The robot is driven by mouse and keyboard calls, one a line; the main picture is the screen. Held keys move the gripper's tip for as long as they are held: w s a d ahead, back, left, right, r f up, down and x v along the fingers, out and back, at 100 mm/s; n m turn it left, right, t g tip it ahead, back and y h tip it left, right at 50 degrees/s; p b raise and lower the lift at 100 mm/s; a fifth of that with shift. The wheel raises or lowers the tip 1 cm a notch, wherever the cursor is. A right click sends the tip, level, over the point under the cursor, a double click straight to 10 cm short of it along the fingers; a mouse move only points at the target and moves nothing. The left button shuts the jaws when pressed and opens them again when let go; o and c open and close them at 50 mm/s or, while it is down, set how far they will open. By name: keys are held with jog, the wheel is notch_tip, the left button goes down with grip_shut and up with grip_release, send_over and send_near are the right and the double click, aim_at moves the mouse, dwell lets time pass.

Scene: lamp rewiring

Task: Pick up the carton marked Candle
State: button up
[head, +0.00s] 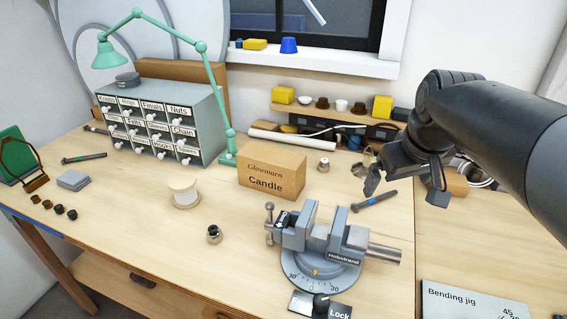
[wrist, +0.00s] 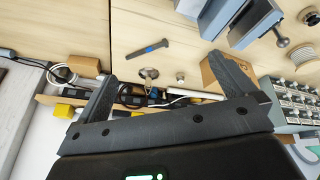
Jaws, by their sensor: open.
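The carton marked Candle (head: 270,172) is a brown cardboard box standing on the bench in the middle of the head view, with "Glasemarn Candle" on its front. In the wrist view a brown carton (wrist: 207,75) shows partly, behind my gripper's right finger. My gripper (head: 405,187) is open and empty, to the right of the carton and apart from it, above the bench. Its two fingers are spread wide in the wrist view (wrist: 168,95).
A grey vise (head: 322,245) stands in front of the carton. A drawer cabinet (head: 165,122) and green lamp (head: 229,140) are to its left. A thread spool (head: 185,192) sits front left. A white roll (head: 290,141) and a low shelf (head: 335,118) are behind.

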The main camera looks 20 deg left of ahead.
jog(key=w+a+n+g+y, duration=0.1)
jog(key=w+a+n, duration=0.4)
jog(key=w+a, duration=0.75)
jog(key=n+g+y, duration=0.2)
jog(key=n+g, duration=0.1)
jog(key=n, duration=0.2)
send_near(275, 156)
jog(key=shift+s+f, duration=0.25)
jog(key=shift+f, duration=0.75)
jog(key=shift+w+a+f+n, duration=0.15)
jog(key=shift+a+f+n, duration=0.15)
jog(key=shift+a+f, duration=0.15)
jog(key=x, duration=0.4)
jog(key=shift+a+f, duration=0.15)
jog(key=shift+f, duration=0.1)
jog(key=x, duration=0.5)
jog(key=shift+w+a+f, duration=0.3)
jog(key=shift+w+a, duration=0.05)
jog(key=c, duration=1.1)
